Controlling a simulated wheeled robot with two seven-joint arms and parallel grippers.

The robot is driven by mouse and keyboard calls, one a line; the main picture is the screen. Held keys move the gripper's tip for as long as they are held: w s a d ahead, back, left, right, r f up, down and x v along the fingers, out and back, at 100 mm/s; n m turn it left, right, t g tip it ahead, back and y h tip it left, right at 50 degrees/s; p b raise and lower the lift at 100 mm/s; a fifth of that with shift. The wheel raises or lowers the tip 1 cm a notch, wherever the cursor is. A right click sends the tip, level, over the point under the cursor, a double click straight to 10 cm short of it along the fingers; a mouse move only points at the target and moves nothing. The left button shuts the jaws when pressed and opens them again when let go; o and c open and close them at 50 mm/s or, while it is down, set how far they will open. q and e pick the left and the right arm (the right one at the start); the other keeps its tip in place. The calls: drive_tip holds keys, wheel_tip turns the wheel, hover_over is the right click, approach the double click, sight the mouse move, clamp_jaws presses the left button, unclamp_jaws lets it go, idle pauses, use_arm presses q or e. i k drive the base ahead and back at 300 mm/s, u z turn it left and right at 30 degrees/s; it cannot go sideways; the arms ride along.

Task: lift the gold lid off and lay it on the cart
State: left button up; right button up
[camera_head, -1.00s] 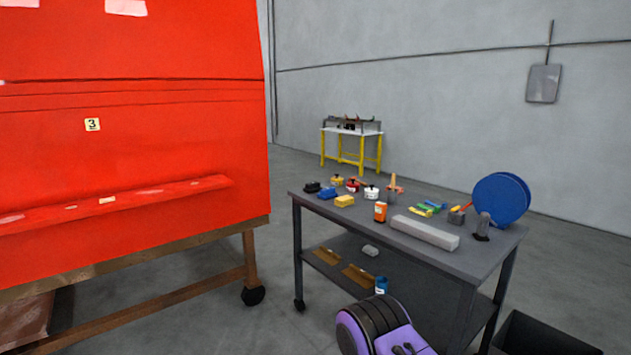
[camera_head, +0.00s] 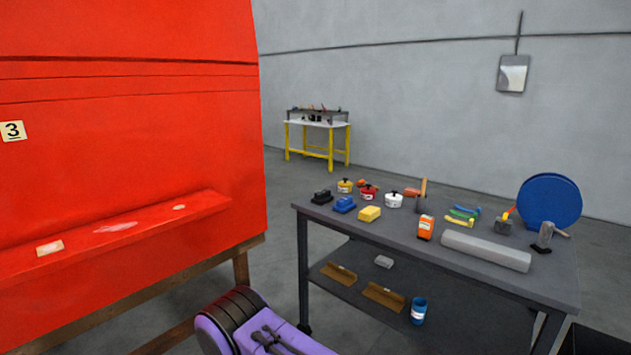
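A small gold-yellow round pot (camera_head: 345,186) with a dark knob on top stands near the back left of the grey cart (camera_head: 400,231). Its gold lid appears to be on it, but it is too small to make out the lid's edge. A red pot (camera_head: 368,192) and a white pot (camera_head: 394,200), both with dark knobs, stand to its right.
Blue and yellow blocks (camera_head: 369,214), an orange can (camera_head: 425,227), a grey roll (camera_head: 486,252) and a blue disc (camera_head: 550,202) crowd the cart top. The red nosecone (camera_head: 130,130) on a wooden stand fills the left.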

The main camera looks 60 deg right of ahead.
sight(345, 183)
drive_tip(key=z, duration=0.2)
drive_tip(key=i, duration=0.9)
drive_tip(key=z, duration=1.35)
drive_tip(key=i, duration=0.8)
drive_tip(key=z, duration=0.85)
